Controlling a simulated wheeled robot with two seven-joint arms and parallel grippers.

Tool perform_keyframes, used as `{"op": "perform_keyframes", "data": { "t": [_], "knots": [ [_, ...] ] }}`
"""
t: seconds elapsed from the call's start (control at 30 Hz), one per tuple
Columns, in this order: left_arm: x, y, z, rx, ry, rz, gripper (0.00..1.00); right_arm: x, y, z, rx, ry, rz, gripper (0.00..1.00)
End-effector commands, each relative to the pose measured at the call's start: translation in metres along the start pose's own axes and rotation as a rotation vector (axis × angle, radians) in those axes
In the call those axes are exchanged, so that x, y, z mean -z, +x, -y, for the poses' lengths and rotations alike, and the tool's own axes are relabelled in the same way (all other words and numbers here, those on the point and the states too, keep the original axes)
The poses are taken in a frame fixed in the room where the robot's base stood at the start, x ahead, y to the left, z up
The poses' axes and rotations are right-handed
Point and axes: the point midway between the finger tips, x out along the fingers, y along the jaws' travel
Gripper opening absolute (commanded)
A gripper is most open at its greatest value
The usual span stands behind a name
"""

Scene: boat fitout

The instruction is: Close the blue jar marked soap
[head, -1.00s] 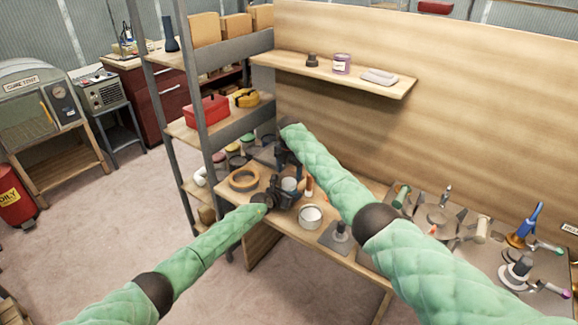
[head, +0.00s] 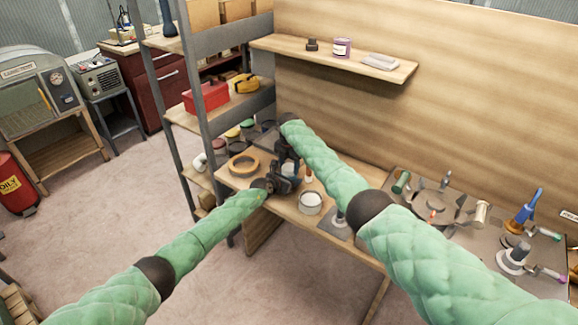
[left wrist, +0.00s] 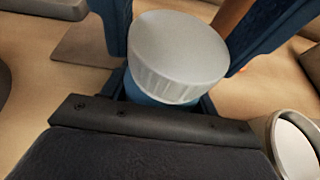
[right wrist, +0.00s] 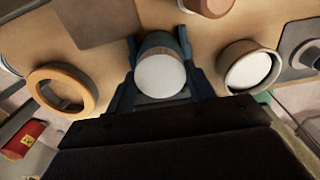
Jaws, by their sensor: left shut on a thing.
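The blue jar (left wrist: 145,97) stands between the fingers of my left gripper (left wrist: 188,35), which is shut on it. A pale grey lid (left wrist: 178,55) with a ribbed side is on top of the blue body; I cannot tell how tightly it sits. In the head view my two grippers meet over the bench and largely hide the jar. In the right wrist view my right gripper (right wrist: 163,85) has its fingers on either side of a pale round top (right wrist: 160,76). I cannot tell whether they touch it. No soap marking is readable.
An orange ring (head: 244,164) lies left of my grippers, and an open pale tin (head: 311,204) stands close on their right. A dark plate (right wrist: 105,22) lies behind. Shelving (head: 190,120) stands at the left. A tool board (head: 450,225) is farther right.

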Motion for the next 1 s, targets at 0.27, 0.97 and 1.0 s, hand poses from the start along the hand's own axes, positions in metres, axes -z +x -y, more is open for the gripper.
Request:
{"op": "perform_keyframes", "data": {
  "t": [0.27,0.97,1.0],
  "knots": [
    [0.0002,0.0001,0.0004,0.000,0.000,0.000,0.00,0.0008,0.0001,-0.0006,-0.001,0.147,-0.002,0.26],
    [0.0002,0.0002,0.0008,0.001,0.000,0.000,0.00,0.0004,-0.0001,-0.0007,0.001,0.852,0.000,0.26],
    [0.0002,0.0002,0.0009,0.001,0.000,0.000,0.00,0.0004,-0.0002,-0.0007,0.001,0.852,0.000,0.26]
  ]
}}
